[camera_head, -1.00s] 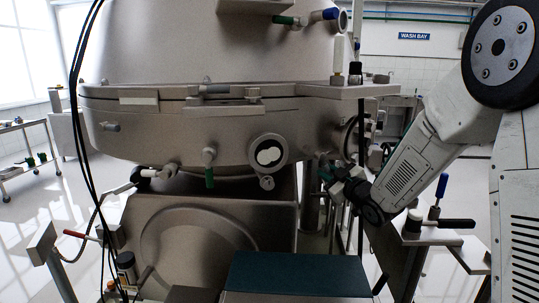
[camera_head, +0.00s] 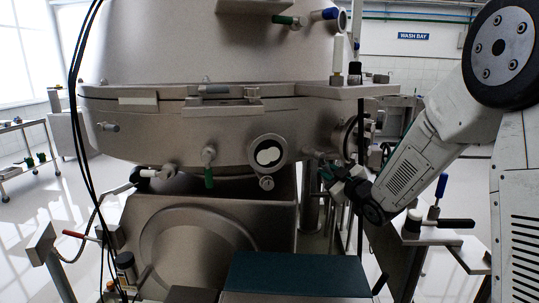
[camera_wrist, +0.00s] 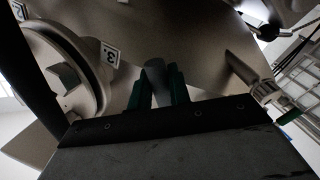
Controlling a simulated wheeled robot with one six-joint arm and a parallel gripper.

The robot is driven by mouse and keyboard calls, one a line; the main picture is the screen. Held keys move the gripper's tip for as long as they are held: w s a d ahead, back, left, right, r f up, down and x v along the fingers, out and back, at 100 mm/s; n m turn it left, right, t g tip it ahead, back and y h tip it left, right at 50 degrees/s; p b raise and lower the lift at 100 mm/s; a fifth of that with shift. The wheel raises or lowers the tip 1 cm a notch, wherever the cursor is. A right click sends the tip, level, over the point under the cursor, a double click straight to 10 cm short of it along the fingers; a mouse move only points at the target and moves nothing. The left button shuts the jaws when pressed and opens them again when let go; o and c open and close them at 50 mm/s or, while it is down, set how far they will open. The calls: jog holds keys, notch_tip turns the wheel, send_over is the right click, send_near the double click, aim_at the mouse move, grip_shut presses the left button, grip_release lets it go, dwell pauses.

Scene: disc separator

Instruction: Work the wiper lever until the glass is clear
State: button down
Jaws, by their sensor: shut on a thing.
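My gripper (camera_wrist: 158,88) has its two green fingers closed on a grey, round-ended bar (camera_wrist: 155,72), which I take to be the wiper lever. In the head view my gripper (camera_head: 328,173) is small, at the lower right side of the steel bowl housing (camera_head: 215,140); the lever cannot be made out there. A round, rimmed port (camera_wrist: 68,75) stands left of the fingers in the wrist view, with number tags 2 and 3 beside it.
A pointed metal fitting (camera_wrist: 245,75) lies right of the fingers.

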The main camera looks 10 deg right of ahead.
jog(key=a+m, duration=0.1)
jog(key=m, duration=0.1)
jog(key=s+a+f+m, duration=0.1)
jog(key=m, duration=0.2)
jog(key=a+m, duration=0.1)
jog(key=m, duration=0.1)
jog(key=shift+s+a+f+g, duration=0.3)
jog(key=shift+a, duration=0.1)
